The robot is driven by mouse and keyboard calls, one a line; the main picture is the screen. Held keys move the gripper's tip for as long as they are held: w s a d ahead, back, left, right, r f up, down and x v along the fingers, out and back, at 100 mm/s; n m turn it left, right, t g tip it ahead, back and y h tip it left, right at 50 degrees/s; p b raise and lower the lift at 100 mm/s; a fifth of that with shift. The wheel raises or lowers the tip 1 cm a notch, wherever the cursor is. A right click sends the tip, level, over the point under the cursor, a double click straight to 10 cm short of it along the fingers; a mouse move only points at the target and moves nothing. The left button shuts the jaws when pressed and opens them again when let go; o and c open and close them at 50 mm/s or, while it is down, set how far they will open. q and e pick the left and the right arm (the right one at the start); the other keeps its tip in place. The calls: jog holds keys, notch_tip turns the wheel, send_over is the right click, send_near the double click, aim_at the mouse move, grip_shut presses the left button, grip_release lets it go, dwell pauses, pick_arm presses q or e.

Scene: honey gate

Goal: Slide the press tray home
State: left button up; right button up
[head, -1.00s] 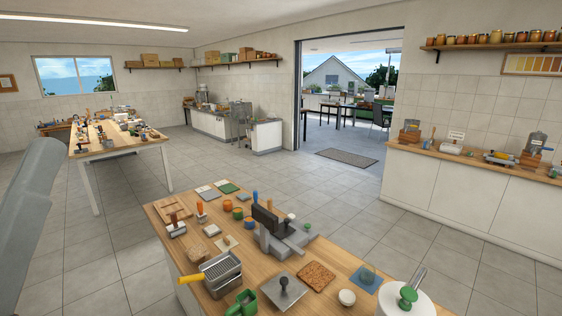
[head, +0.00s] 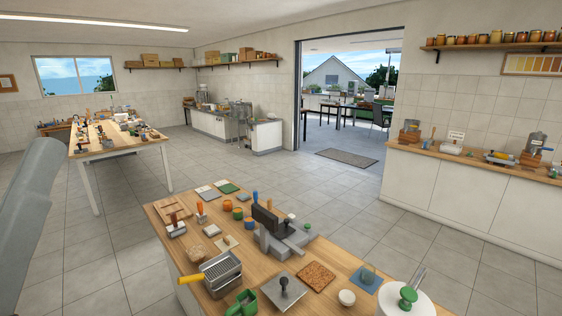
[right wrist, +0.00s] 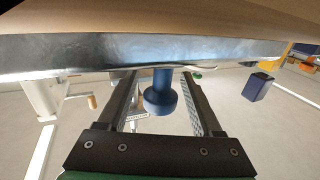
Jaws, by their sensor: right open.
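In the right wrist view, a long metal edge (right wrist: 80,55) with a pale brown surface above it spans the top of the picture. It may be the press tray, but I cannot tell. A dark blue round knob (right wrist: 160,98) on a short stem sticks out from below this edge. My right gripper (right wrist: 161,82) is open, with one finger on each side of the knob and gaps showing between. Its fingertips reach up to the metal edge; contact is unclear. In the head view, neither gripper shows; only my grey left arm enters at the left.
The near wooden bench (head: 340,258) in the head view carries a grey device with a dark upright plate (head: 266,220), a metal basket (head: 221,268) and several small tools. In the right wrist view, a dark blue block (right wrist: 257,87) stands at the right. Open tiled floor surrounds the bench.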

jog(key=shift+v, duration=3.4)
